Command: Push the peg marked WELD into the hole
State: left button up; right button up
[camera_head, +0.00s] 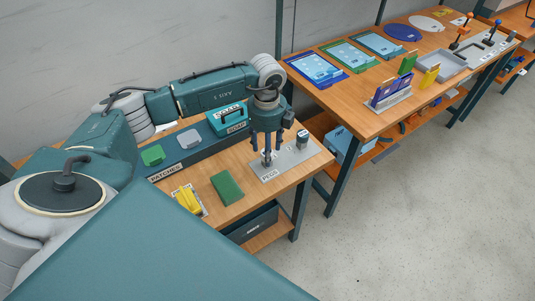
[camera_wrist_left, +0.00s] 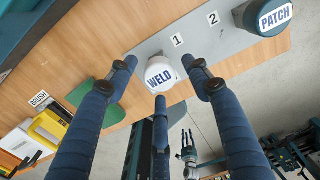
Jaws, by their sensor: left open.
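The peg marked WELD has a white top with dark blue lettering; it shows in the left wrist view (camera_wrist_left: 160,74) on the grey peg plate (camera_head: 287,164). My left gripper (camera_head: 268,158) points down over this plate and is open. Its fingers stand around the WELD peg in the wrist view, and I cannot tell whether they touch it. In the head view the fingers mostly hide the peg. The hole and the depth of the peg are hidden.
The peg marked PATCH (camera_wrist_left: 275,17) stands at the plate's far end. A green pad (camera_head: 228,187) and a yellow brush (camera_head: 187,199) lie to the left. A teal soap box (camera_head: 228,119) is behind. The floor beyond the table's front edge is open.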

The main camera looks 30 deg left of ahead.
pick_arm(q)
jog(key=shift+c, duration=0.5)
grip_shut()
jog(key=shift+r+p, duration=0.3)
jog(key=shift+r, duration=0.2)
jog(key=shift+r, duration=0.2)
jog(key=shift+r+p, duration=1.45)
jog(key=shift+r, duration=0.45)
